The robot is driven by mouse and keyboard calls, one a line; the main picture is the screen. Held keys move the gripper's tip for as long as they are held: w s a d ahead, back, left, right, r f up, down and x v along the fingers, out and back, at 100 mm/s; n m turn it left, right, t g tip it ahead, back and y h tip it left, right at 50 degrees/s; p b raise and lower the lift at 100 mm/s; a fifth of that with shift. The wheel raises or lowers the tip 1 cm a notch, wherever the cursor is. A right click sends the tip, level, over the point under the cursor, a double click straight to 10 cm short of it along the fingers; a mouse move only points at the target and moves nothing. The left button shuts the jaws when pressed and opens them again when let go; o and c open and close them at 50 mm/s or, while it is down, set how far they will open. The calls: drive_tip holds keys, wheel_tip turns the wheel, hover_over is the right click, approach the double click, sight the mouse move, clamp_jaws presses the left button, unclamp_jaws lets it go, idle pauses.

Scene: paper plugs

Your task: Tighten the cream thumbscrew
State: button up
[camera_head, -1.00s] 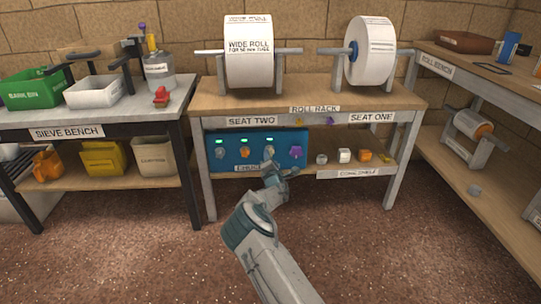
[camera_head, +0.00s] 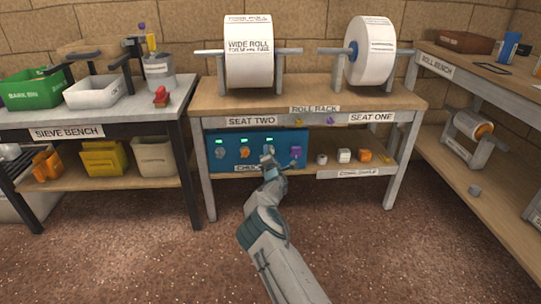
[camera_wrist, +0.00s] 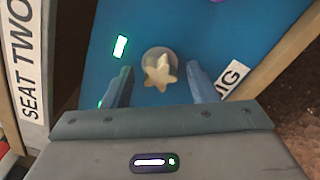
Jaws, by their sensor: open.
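The cream thumbscrew (camera_wrist: 160,71) has a star-shaped head and sits on a round base on the blue panel (camera_wrist: 95,40). In the wrist view it lies between the two fingers of my gripper (camera_wrist: 159,68). The fingers are open and stand to either side of the head, with gaps visible. In the head view my gripper (camera_head: 268,162) is at the panel's front and largely hides the cream thumbscrew. Green lights show on the panel, one close beside the cream thumbscrew (camera_wrist: 120,46).
A purple knob (camera_head: 296,152) is just right of my gripper, an orange knob (camera_head: 244,152) just left. Several small parts, including a white one (camera_head: 344,155), lie on the shelf to the right. The bench top (camera_head: 300,98) with two rolls is above.

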drive_tip(key=c, duration=0.9)
drive_tip(key=shift+o, duration=0.3)
drive_tip(key=c, duration=0.3)
drive_tip(key=m, duration=0.3)
drive_tip(key=shift+m, duration=0.3)
drive_tip(key=o, duration=1.1)
drive_tip(key=shift+o, duration=0.2)
drive_tip(key=shift+s, duration=0.1)
